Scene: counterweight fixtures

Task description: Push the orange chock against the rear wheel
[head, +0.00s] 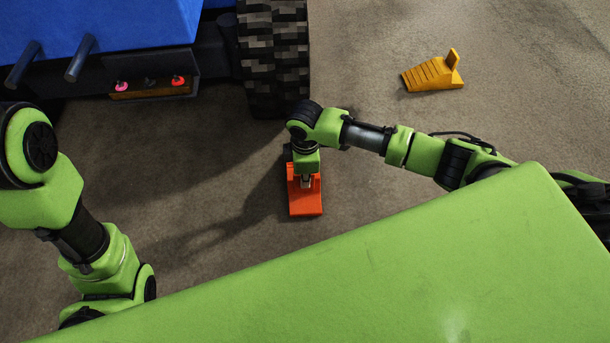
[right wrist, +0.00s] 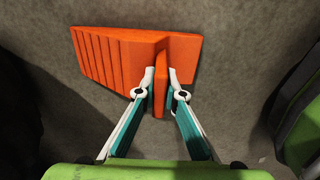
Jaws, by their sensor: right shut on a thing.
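The orange chock (head: 306,204) lies on the floor below the rear wheel (head: 274,60) in the head view, with a strip of bare floor between them. The wheel is a dark, blocky tyre at the back of the blue vehicle. My right gripper (head: 306,182) is at the chock. In the right wrist view the orange chock (right wrist: 115,48) shows its ridged slope to the left, and my right gripper (right wrist: 161,90) has its fingers on both sides of the upright fin, shut on it. My left arm shows at the left of the head view, but its gripper is out of view.
A yellow chock (head: 430,74) stands on the floor at the upper right of the head view. The floor between the orange chock and wheel looks clear.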

